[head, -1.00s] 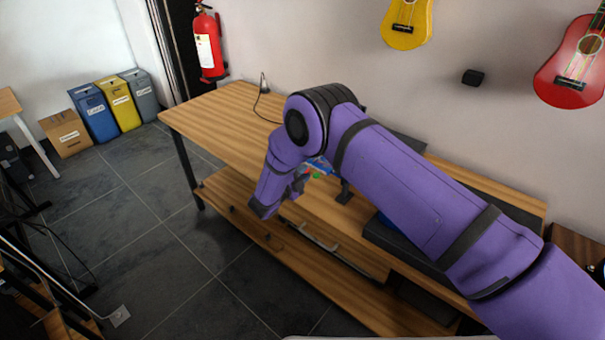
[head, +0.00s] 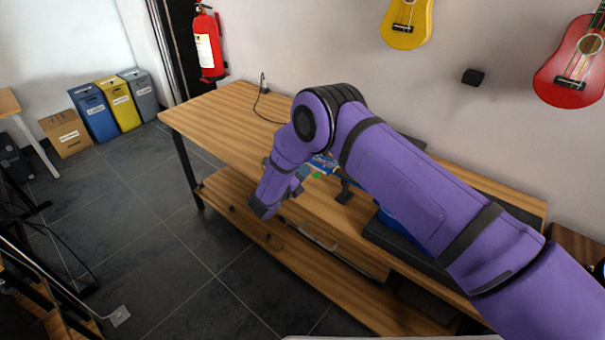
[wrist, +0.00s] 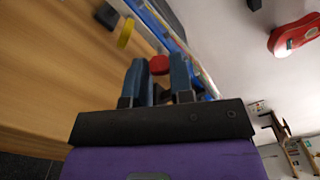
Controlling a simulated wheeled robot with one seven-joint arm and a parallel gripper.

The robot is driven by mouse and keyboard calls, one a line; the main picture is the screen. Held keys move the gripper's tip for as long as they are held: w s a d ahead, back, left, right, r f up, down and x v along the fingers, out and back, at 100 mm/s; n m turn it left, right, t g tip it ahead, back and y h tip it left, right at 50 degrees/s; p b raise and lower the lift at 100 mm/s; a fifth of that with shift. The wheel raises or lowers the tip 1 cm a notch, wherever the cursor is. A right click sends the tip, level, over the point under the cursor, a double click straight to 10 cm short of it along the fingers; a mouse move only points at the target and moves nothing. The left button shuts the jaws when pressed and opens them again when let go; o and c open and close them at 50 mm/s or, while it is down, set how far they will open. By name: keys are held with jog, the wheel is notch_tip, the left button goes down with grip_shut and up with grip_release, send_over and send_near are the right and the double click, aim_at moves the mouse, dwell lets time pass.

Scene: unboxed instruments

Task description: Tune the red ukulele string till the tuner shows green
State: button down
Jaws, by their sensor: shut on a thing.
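In the wrist view, my gripper (wrist: 158,68) has its two fingers on either side of a red tuning peg (wrist: 159,64) and is shut on it. The peg sits beside a blue ukulele neck (wrist: 174,38) that runs diagonally past the fingers. A yellow peg (wrist: 125,33) stands further up the same side. In the head view, part of the blue ukulele (head: 322,163) shows behind my purple arm, with a small green spot (head: 316,175) below it. I cannot tell whether that spot is a peg or a tuner light. The strings and a tuner reading cannot be made out.
The wooden bench (head: 215,120) is clear at its left end. A black support (head: 344,191) stands near the ukulele, and a dark case (head: 430,258) lies to the right. Yellow (head: 407,25) and red (head: 575,65) ukuleles hang on the wall.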

jog(key=shift+m, duration=0.6)
jog(key=c, duration=1.3)
grip_release()
jog(key=shift+o, duration=0.2)
jog(key=shift+s+a, duration=0.1)
jog(key=v, duration=1)
jog(key=shift+s, duration=0.25)
jog(key=shift+a, duration=0.15)
